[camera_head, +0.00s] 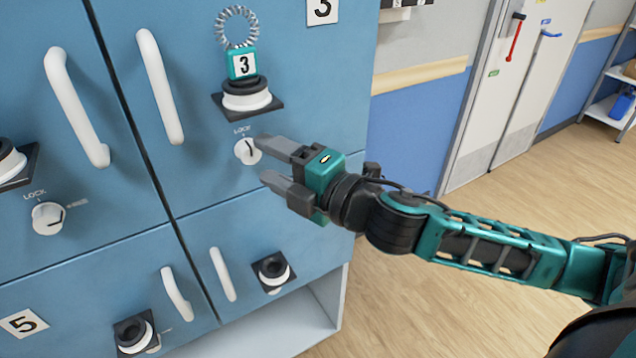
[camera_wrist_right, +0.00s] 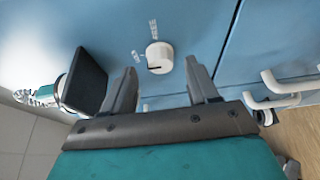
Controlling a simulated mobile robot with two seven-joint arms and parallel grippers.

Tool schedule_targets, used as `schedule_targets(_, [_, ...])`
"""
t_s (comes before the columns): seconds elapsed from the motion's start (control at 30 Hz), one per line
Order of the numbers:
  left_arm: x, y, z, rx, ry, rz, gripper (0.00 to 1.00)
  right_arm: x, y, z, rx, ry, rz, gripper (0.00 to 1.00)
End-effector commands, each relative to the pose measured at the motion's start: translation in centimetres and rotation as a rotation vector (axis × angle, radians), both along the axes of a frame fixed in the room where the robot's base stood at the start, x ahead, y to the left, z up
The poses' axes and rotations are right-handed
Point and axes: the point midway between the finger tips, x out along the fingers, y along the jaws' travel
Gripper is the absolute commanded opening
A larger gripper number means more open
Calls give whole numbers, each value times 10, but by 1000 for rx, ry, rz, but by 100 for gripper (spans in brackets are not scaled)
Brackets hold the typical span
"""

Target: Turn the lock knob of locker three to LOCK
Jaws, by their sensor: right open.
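The white round lock knob (camera_head: 248,151) of locker three (camera_head: 205,185) sits below the black-and-white round holder (camera_head: 247,97) on the blue door. A LOCK label shows just above it in the head view. My right gripper (camera_head: 264,160) is open and empty. Its two fingers (camera_wrist_right: 161,72) stand on either side of the knob in the picture; contact cannot be told. My left gripper is not in view.
A teal tag marked 3 (camera_head: 243,64) with a coiled ring stands on the holder. A white door handle (camera_head: 160,88) is left of the knob. Another knob (camera_head: 48,218) is on the left locker. Lower lockers have handles (camera_head: 223,274). Wooden floor is free at right.

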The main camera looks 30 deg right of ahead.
Motion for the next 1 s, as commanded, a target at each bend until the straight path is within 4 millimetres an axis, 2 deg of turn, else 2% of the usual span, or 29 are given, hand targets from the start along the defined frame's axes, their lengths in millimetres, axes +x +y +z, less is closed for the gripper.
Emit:
schedule_targets(0.1, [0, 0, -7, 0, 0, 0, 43, -18, -8, -4, -2, 4, 0, 59])
schedule_targets(0.37, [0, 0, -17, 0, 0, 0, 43, -47, -21, -3, -3, 3, 0, 59])
schedule_targets(0.67, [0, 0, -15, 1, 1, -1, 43, -71, -32, -1, -1, 4, 0, 59])
schedule_targets(1.0, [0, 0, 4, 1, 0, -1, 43, -89, -41, 2, 5, 1, -1, 59])
